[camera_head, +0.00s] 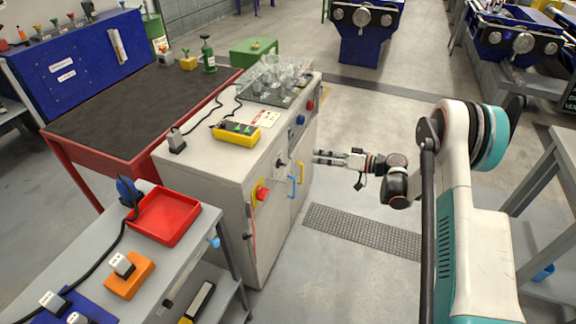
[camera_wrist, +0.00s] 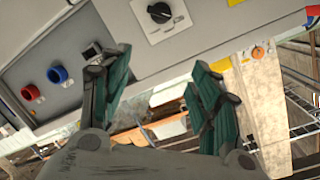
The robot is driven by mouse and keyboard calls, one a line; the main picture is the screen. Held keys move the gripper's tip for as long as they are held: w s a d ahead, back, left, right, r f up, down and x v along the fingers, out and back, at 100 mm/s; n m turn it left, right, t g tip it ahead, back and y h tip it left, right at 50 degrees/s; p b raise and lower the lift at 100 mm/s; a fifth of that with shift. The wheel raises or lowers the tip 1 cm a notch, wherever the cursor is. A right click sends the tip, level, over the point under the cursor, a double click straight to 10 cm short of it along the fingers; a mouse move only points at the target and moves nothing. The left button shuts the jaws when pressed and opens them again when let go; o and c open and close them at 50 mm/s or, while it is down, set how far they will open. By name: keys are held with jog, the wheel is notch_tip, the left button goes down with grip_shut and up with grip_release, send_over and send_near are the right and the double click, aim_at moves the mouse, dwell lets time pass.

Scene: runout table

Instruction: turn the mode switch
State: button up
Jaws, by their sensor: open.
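The mode switch appears to be the black rotary knob (camera_wrist: 159,12) on a white square plate, at the top of the wrist view. In the head view, a black knob (camera_head: 281,163) sits on the front of the grey cabinet (camera_head: 270,225). My gripper (camera_head: 316,157) is level in front of that cabinet face, its fingers pointing left towards it. In the wrist view my gripper (camera_wrist: 160,65) is open with nothing between its two green-padded fingers. The knob shows above the gap between the fingertips, apart from them. The distance to the panel is hard to judge.
A red button (camera_wrist: 30,93) and a blue button (camera_wrist: 57,75) share the panel. A yellow-backed red knob (camera_head: 262,191), a yellow handle (camera_head: 299,174) and a blue handle (camera_head: 291,188) project from the cabinet. Floor beside the cabinet is clear around a dark grating (camera_head: 360,232).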

aim_at(285, 165)
notch_tip(285, 165, down, 7)
jog(key=s+n+y, duration=0.1)
jog(key=s+y, duration=0.1)
jog(key=b+x, duration=0.3)
jog(key=x, duration=1)
jog(key=shift+w+a+b, duration=0.1)
jog(key=shift+w+b, duration=0.1)
jog(key=shift+b, duration=0.15)
jog(key=c, duration=1.1)
